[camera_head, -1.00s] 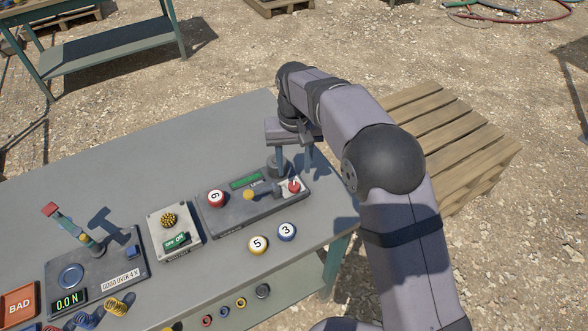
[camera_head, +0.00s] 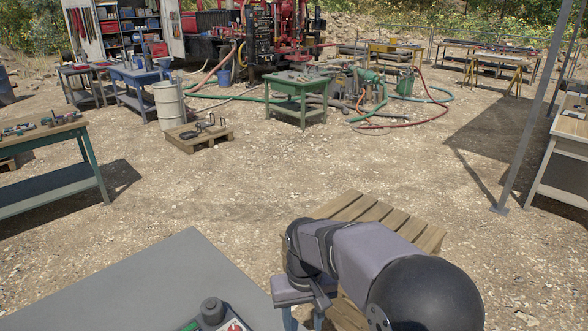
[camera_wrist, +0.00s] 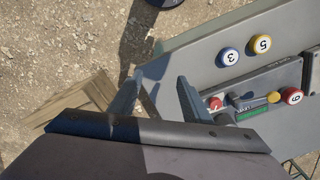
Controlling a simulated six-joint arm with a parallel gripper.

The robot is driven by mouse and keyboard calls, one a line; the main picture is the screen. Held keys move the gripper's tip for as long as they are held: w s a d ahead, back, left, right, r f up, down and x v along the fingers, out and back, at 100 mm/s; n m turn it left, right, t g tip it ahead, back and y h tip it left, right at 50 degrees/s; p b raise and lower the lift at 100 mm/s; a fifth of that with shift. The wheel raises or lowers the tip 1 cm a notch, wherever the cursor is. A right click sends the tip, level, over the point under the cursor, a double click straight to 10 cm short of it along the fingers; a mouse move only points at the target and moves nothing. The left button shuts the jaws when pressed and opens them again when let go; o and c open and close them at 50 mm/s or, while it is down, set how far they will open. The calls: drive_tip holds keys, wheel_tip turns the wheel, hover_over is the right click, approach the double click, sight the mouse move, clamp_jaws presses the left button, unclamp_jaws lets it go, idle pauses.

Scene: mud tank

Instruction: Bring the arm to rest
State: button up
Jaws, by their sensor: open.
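My gripper (camera_wrist: 155,92) shows in the wrist view with its two fingers apart and nothing between them. It hangs beside the grey bench (camera_wrist: 205,72), close to the bench edge, with gravel and bench edge behind the fingers. In the head view my gripper (camera_head: 303,312) is at the bottom, to the right of the bench (camera_head: 150,285), and its fingertips are cut off by the frame. The nearest thing on the bench is a control panel (camera_wrist: 295,75) with a red knob (camera_wrist: 215,103), just right of the right finger.
A wooden pallet (camera_head: 375,215) lies on the ground beyond my arm. Open gravel (camera_head: 230,190) lies past the bench.

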drive_tip(key=s+d+f+m, duration=0.2)
drive_tip(key=s+d+f, duration=0.1)
drive_tip(key=s+d, duration=1)
drive_tip(key=s, duration=0.3)
drive_tip(key=shift+f, duration=0.2)
drive_tip(key=shift+c, duration=0.2)
